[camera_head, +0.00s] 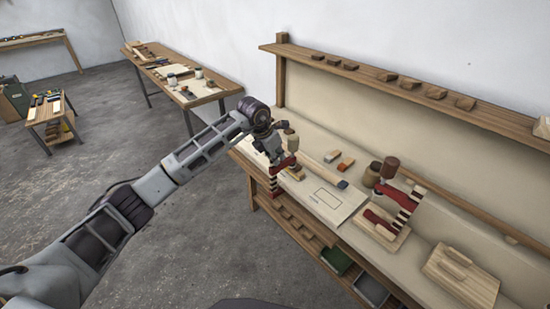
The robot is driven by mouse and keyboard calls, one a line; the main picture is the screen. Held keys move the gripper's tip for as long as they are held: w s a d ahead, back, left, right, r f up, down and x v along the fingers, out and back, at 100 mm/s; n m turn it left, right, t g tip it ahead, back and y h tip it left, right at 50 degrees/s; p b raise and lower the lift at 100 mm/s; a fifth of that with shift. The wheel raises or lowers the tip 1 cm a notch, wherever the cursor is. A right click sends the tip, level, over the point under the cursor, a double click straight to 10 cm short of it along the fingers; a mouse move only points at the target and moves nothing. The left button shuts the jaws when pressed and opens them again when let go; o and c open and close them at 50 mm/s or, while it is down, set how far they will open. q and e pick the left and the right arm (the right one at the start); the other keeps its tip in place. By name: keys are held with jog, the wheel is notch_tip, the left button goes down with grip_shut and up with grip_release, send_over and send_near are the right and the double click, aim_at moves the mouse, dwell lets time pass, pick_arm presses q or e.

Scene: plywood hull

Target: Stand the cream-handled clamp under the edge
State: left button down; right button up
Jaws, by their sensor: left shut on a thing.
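My left gripper (277,154) is shut on a clamp (285,162) at the left end of the workbench. The clamp has a pale tan, cream-like handle (293,138) pointing up, a red part, and a dark-and-light striped part (274,181) hanging down by the bench's front edge (268,184). I cannot tell whether the clamp touches the bench. A second clamp (380,217) with red parts, a striped bar and a brown handle (389,168) sits on a small wooden board farther right. My right gripper is out of view.
A pale sheet with a drawn rectangle (328,199) lies on the bench, with a tool (325,174) behind it. A wooden block board (461,272) lies at the right. A lower shelf (297,227) holds blocks and bins. Open floor (200,250) lies in front.

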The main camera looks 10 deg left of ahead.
pick_arm(q)
jog(key=shift+w+d+b, duration=0.3)
jog(key=shift+w+d, duration=0.45)
jog(key=shift+w, duration=0.15)
jog(key=shift+r, duration=0.1)
dwell(0.8)
jog(key=c, duration=1.5)
grip_release()
jog(key=shift+o, duration=0.2)
jog(key=shift+s+a, duration=0.1)
jog(key=v, duration=1.2)
